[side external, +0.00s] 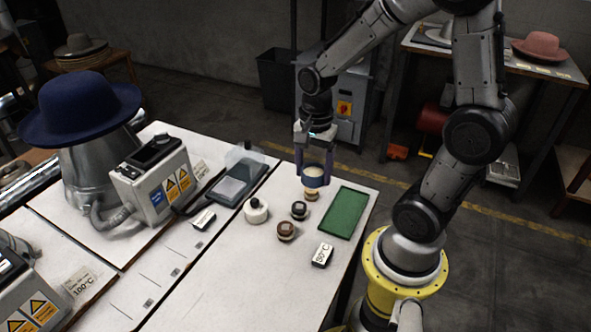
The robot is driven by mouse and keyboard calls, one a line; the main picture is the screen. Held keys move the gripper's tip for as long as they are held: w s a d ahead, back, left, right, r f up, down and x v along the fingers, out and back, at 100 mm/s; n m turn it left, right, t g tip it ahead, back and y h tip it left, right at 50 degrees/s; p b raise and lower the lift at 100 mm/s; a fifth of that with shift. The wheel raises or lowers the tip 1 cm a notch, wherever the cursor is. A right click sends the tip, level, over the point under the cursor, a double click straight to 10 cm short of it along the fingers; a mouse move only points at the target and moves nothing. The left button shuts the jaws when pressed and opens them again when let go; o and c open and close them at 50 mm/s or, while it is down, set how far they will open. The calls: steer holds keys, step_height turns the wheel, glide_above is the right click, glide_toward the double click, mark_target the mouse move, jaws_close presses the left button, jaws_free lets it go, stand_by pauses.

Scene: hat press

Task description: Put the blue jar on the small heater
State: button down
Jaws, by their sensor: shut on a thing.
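My gripper (314,172) is shut on the blue jar (314,182), a short round jar with a cream top. Its fingers stand on either side of the jar, above the far end of the white table. A tan and dark piece (311,195) shows just under the jar; I cannot tell whether they touch. A dark flat device with a pale plate (231,188), which looks like the small heater, lies to the left of the gripper. The jar is apart from it.
A white jar (256,211), two brown-topped jars (299,210) (286,231) and a "100°C" block (322,255) stand nearby. A green mat (341,213) lies at the right edge. A control box (152,181) and a blue hat (80,108) on a metal form stand left.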

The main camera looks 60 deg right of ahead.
steer(key=w+a+f+n, duration=0.2)
steer(key=w+a+n, duration=0.2)
steer(key=w+n, duration=0.55)
steer(key=w+a+f+n, duration=0.2)
steer(key=w+a+n, duration=0.2)
steer(key=w+n, duration=0.55)
steer(key=s+d+r+m, duration=0.4)
steer(key=s+r+m, duration=0.4)
steer(key=s+m, duration=0.15)
glide_toward(228, 188)
steer(key=shift+s+f+m, duration=0.25)
steer(key=shift+s+f, duration=0.05)
steer(key=shift+s, duration=0.15)
steer(key=shift+w+f, duration=0.25)
steer(key=shift+f, duration=0.05)
steer(key=shift+w+f, duration=0.15)
steer(key=shift+f, duration=1.55)
steer(key=shift+f, duration=0.6)
